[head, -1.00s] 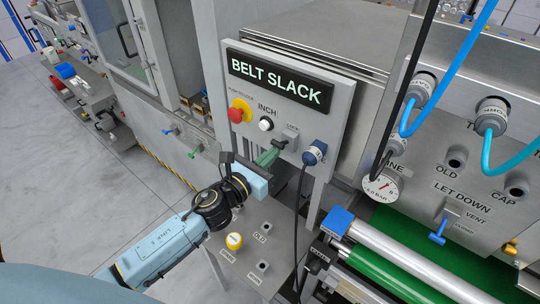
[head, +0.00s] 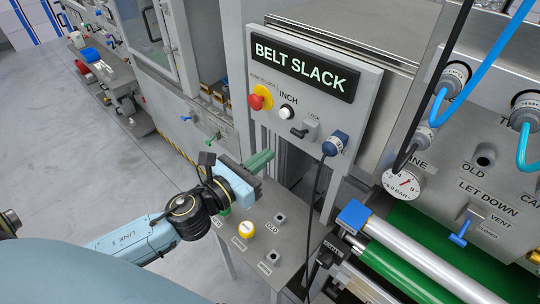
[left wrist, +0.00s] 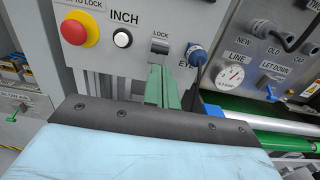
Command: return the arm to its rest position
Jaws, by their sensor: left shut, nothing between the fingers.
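My left gripper (head: 264,157) has its green fingers shut with nothing between them. It hangs in front of the gap below the control panel (head: 352,113), left of and below the LOCK switch (head: 310,128), apart from it. The switch has a black lever pointing left. In the left wrist view the shut fingers (left wrist: 166,86) stand just below the LOCK switch (left wrist: 160,47), partly covering the view beneath it. The panel's display (head: 304,70) reads BELT SLACK. My right gripper is not in view.
A red button (head: 256,101) and a white INCH button (head: 287,112) sit left of the switch. A blue-capped plug with a hanging cable (head: 334,144) is to its right. A green roller (head: 425,243) lies at right.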

